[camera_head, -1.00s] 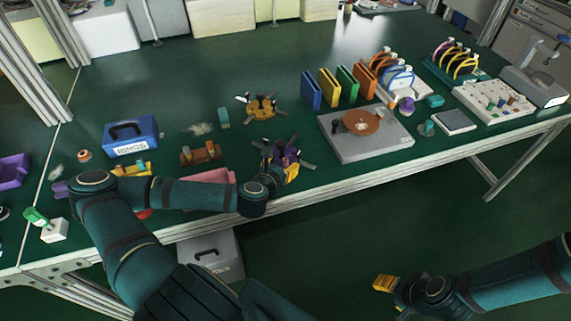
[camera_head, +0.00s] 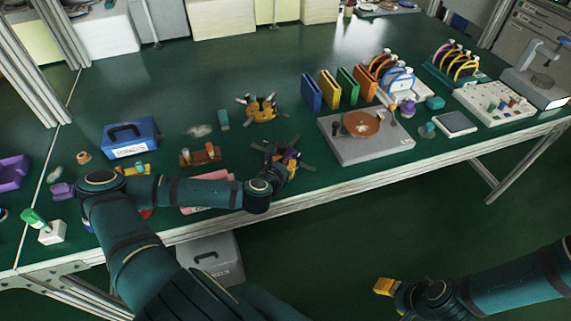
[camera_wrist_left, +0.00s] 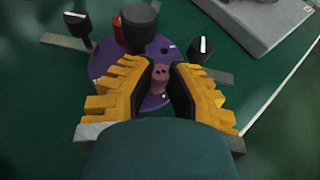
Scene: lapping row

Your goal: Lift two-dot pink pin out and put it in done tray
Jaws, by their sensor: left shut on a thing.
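A purple round fixture (camera_wrist_left: 108,62) with black knobs and flat metal arms lies under my left gripper (camera_wrist_left: 158,84) in the left wrist view. A pink pin (camera_wrist_left: 160,73) with dark dots on its top stands between the yellow-backed fingers, which are shut on it. Its lower end is hidden, so I cannot tell whether it is still seated. In the head view my left gripper (camera_head: 291,167) partly covers the fixture. A pink tray (camera_head: 200,208) lies partly behind my left forearm; I cannot tell whether it is the done tray. My right gripper (camera_head: 385,286) is off the table's front, its opening unclear.
A red peg (camera_wrist_left: 117,31) stands near the gripper. A yellow fixture (camera_head: 262,109) and a brown pin holder (camera_head: 201,156) are behind. A grey plate with an orange disc (camera_head: 360,123) stands right. A blue box (camera_head: 130,137) is left. The table's front edge is close.

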